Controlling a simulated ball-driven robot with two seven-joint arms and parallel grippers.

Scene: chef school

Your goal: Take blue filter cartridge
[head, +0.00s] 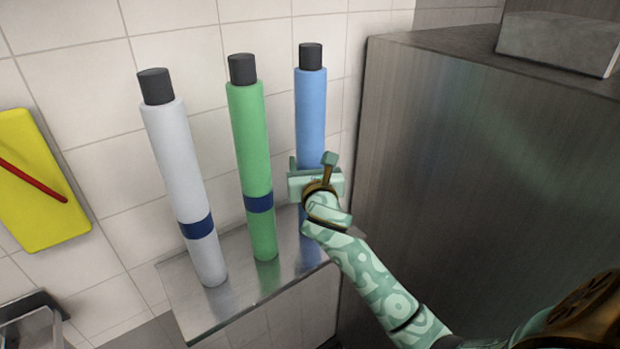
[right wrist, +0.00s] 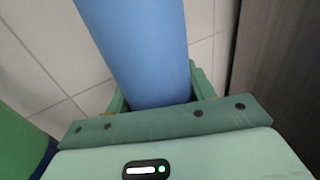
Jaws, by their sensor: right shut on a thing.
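The blue filter cartridge (head: 311,110) is a tall blue cylinder with a black cap, upright at the right end of a metal wall shelf (head: 222,303). My right gripper (head: 315,178) is shut on its middle. In the right wrist view the blue cartridge (right wrist: 143,45) stands between the fingers of the right gripper (right wrist: 160,100). The gripper and arm hide part of the cartridge's lower half, and I cannot tell whether its base touches the shelf. My left gripper is not in view.
A green cartridge (head: 249,140) stands left of the blue one, and a white cartridge (head: 178,160) farther left. A large metal cabinet (head: 440,170) is close on the right. A yellow board (head: 38,190) with a red stripe is on the tiled wall at left.

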